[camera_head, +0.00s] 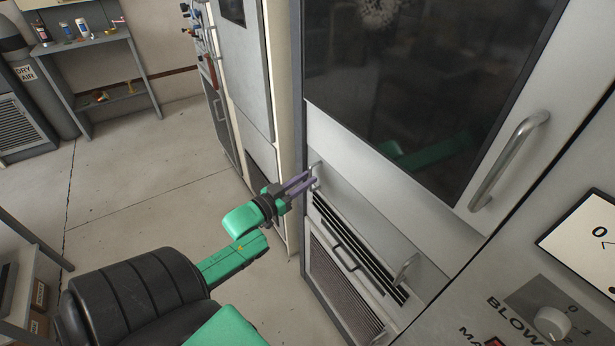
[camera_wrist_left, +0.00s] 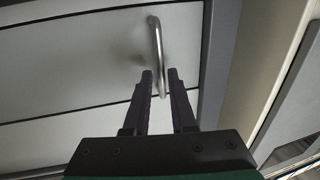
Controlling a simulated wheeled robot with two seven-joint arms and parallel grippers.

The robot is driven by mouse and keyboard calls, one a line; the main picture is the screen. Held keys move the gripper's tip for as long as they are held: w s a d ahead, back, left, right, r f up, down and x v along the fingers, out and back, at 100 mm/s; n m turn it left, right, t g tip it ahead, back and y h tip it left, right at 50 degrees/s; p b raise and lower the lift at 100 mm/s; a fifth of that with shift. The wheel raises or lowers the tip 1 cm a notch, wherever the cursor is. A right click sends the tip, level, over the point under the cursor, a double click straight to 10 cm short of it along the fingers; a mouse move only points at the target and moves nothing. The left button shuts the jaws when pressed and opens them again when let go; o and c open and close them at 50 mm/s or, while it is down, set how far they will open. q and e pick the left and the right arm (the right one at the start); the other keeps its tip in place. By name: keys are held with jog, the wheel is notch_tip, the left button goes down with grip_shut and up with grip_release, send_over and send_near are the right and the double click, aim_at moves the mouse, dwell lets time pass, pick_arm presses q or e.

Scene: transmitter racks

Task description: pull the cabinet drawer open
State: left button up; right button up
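The cabinet drawer (camera_head: 362,222) is a light grey front below the dark glass door and appears shut. It has two metal bar handles, one at its left end (camera_head: 317,173) and one at its right end (camera_head: 406,269). My left gripper (camera_head: 311,179) is at the left handle. In the left wrist view the handle (camera_wrist_left: 156,45) stands upright in front of the fingers, and its lower end shows between the two fingertips (camera_wrist_left: 160,76). The fingers are apart, with a gap beside the bar. Whether they touch it I cannot tell. My right gripper is not in view.
The glass door (camera_head: 400,80) has its own large handle (camera_head: 508,160). A vented grille panel (camera_head: 345,290) lies below the drawer. A control panel with a knob (camera_head: 552,322) stands at the right. Open floor (camera_head: 150,190) lies to the left, with a shelf (camera_head: 95,55) beyond.

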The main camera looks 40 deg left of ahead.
pick_arm(q)
jog(key=shift+w+d, duration=0.15)
jog(key=shift+w, duration=0.9)
jog(key=shift+w+f, duration=0.15)
jog(key=shift+w, duration=0.1)
jog(key=shift+s, duration=0.1)
grip_shut()
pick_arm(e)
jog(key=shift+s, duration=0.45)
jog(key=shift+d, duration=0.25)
